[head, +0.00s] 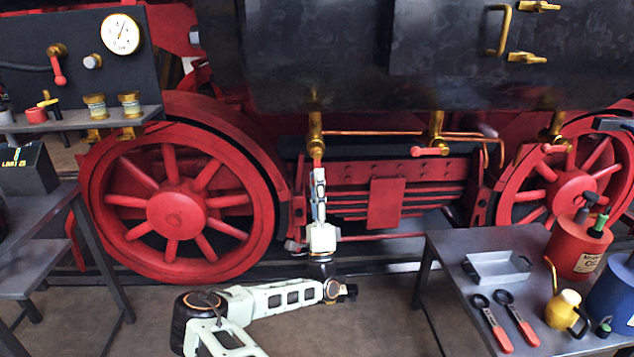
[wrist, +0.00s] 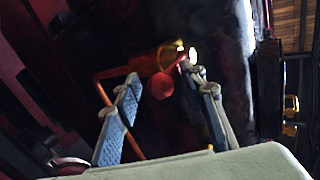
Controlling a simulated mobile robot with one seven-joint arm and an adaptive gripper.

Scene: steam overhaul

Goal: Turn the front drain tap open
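Three brass drain taps with red handles hang in a row under the black tank in the head view. My gripper (head: 318,172) points up just below the left brass tap (head: 315,132), whose red handle (head: 317,161) shows just above the fingertips. In the wrist view my gripper (wrist: 160,80) is open, with its two blue-padded fingers apart. The red handle end (wrist: 162,86) shows between the fingertips, with the brass tap body (wrist: 170,55) behind it. I cannot tell whether a finger touches the handle.
The middle tap (head: 436,130) and right tap (head: 556,130) have handles pointing left. A copper pipe (head: 370,133) runs right from the left tap. Red wheels (head: 175,213) stand behind. A grey table (head: 455,265) with tools, a tray and cans stands right; a gauge panel (head: 80,60) stands left.

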